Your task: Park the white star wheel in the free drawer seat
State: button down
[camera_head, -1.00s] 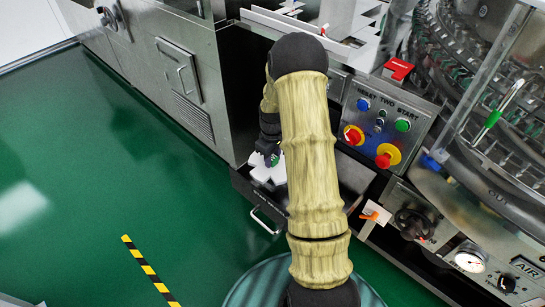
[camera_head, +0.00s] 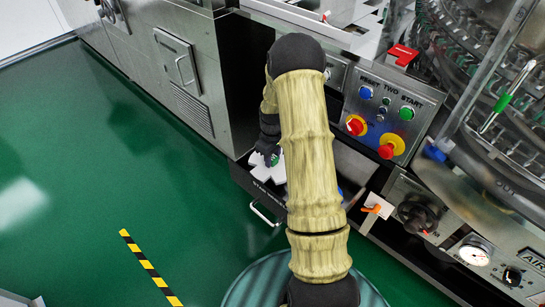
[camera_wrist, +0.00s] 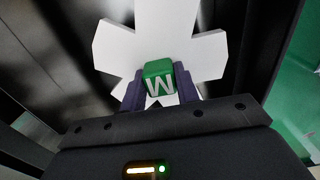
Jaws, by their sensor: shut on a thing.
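The white star wheel (camera_wrist: 205,55) fills the upper middle of the wrist view. My gripper (camera_wrist: 160,88) is shut on the green hub block of the star wheel, marked with a letter. In the head view the white star wheel (camera_head: 270,167) shows over the open drawer (camera_head: 262,188), low in the machine front. My gripper (camera_head: 268,150) is there at its upper edge, partly behind my arm. My arm hides much of the drawer, and the free seat cannot be made out. Whether the wheel touches the drawer floor cannot be told.
A control panel (camera_head: 385,118) with coloured buttons stands right of my arm. A rotary washer (camera_head: 500,130) with a clear guard is at the right. A steel cabinet (camera_head: 175,70) stands at the left.

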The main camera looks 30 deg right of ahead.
dwell(0.4)
jog(key=c, duration=1)
grip_release()
jog(key=shift+o, duration=0.2)
notch_tip(320, 180, up, 17)
jog(key=p, duration=0.4)
jog(key=shift+r, duration=0.2)
